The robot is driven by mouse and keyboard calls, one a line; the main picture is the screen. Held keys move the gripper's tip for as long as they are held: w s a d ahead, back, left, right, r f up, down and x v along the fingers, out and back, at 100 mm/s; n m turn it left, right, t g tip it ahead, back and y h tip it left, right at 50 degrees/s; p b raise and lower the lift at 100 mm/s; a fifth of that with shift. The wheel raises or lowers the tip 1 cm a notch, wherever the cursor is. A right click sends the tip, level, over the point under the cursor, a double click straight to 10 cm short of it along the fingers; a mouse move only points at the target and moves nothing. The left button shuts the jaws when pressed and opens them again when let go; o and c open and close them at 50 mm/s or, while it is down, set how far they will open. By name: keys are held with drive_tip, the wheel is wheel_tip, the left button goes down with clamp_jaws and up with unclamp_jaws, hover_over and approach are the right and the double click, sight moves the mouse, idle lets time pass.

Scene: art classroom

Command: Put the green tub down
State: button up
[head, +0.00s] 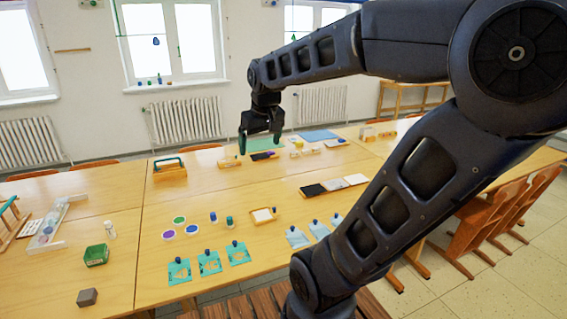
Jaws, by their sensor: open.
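A small round tub with a green top (179,220) stands on the near table, beside a purple-topped one (169,234) and a blue-topped one (192,229). A small dark green jar (229,221) stands to their right. A green basket (96,255) stands on the left table. I cannot tell for sure which of these is the green tub. My gripper (260,146) is over the far part of the tables, its fingers apart and pointing down, in front of a green sheet (265,144). I see nothing held between the fingers.
A wooden tray with a dark handle (170,169) is left of my gripper. Black, grey and white pads (334,185) lie at right. Teal cards (209,262) with bottles lie in front. A grey block (87,297) is near left. Bare tabletop (260,190) lies between.

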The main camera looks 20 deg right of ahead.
drive_tip(key=s+d+f+m, duration=0.2)
drive_tip(key=s+d+f, duration=0.1)
drive_tip(key=s, duration=0.5)
drive_tip(key=shift+s+d+f+t, duration=0.2)
drive_tip(key=shift+d+f+t, duration=0.1)
drive_tip(key=shift+d, duration=0.05)
